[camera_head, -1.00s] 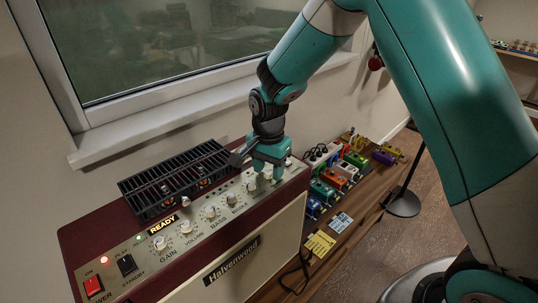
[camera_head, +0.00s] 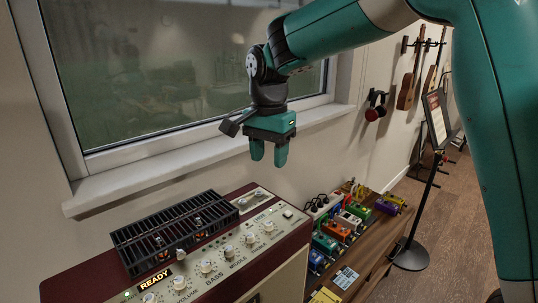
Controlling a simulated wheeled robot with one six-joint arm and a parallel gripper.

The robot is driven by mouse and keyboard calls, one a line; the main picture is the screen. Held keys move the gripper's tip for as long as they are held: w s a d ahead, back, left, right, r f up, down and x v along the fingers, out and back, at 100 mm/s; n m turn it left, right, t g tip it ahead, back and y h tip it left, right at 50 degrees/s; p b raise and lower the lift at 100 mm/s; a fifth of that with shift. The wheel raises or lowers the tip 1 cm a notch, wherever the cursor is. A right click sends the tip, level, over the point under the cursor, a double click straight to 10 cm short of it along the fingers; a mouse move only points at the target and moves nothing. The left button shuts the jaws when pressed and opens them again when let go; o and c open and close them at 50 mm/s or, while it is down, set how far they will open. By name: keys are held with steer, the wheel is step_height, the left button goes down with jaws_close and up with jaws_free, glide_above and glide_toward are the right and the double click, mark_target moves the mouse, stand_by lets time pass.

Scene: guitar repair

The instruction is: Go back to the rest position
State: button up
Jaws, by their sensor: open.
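My gripper (camera_head: 269,154) is teal with two short fingers that point down, apart and with nothing between them. It hangs in the air above the back right part of the amplifier (camera_head: 285,252), in front of the window. It touches nothing. The amplifier has a dark red top, a pale control panel with a row of knobs (camera_head: 227,251), a black grille (camera_head: 172,232) and a lit READY label (camera_head: 155,280). Its lower front and left end are cut off by the picture's edge.
Several coloured pedals (camera_head: 336,229) stand on a wooden bench (camera_head: 375,254) right of the amplifier. A music stand (camera_head: 428,185) is beyond it. Guitars (camera_head: 410,80) and headphones (camera_head: 375,108) hang on the wall. The window sill (camera_head: 150,177) runs behind. The air around my gripper is clear.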

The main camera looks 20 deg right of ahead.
stand_by(0.4)
steer(key=s+a+f+n+y, duration=0.1)
steer(key=s+a+n+y, duration=0.1)
steer(key=s+n, duration=0.6)
steer(key=s+a+n+y, duration=0.2)
steer(key=s+n, duration=0.7)
steer(key=s, duration=1)
steer(key=shift+a+f+n, duration=0.3)
steer(key=shift+a+f, duration=0.05)
steer(key=shift+a, duration=0.05)
